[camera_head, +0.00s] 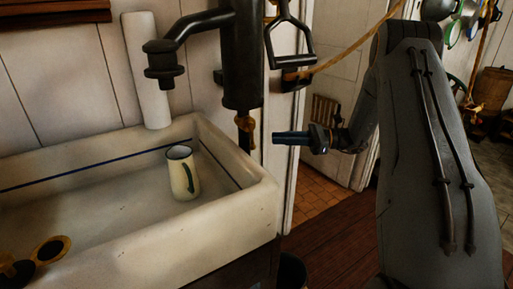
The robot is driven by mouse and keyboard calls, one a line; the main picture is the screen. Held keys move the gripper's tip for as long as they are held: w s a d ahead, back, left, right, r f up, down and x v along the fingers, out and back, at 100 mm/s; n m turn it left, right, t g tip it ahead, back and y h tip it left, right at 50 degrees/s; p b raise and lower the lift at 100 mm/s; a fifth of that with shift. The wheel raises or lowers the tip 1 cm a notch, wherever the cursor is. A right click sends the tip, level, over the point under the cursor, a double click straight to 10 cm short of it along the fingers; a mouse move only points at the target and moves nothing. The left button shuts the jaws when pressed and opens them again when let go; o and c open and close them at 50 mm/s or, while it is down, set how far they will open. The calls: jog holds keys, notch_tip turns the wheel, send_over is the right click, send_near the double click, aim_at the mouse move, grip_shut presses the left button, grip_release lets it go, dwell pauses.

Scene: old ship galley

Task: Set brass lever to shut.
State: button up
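A small yellow-brown brass-coloured piece (247,124) hangs at the lower end of the black pump body (242,55), above the right back corner of the sink. It looks like the brass lever, but it is small and dark, and I cannot tell its setting. My gripper (280,138) reaches in from the right at about the same height, a little to the right of this piece. Its dark blue fingers point left and are seen from the side. A gap shows between the fingertips and the brass piece in the picture. I see nothing held, and the finger opening is hidden.
The white sink (262,205) holds an enamel mug (184,174) at its right end. A black spout (190,32) juts left over it. The pump handle (290,45) and a rope (345,52) are above my gripper. Floor shows at the lower right.

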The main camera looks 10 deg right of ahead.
aim_at(252, 136)
jog(key=p+x, duration=0.1)
jog(key=x, duration=0.7)
jog(key=shift+f, duration=0.3)
jog(key=shift+w, duration=0.1)
grip_shut()
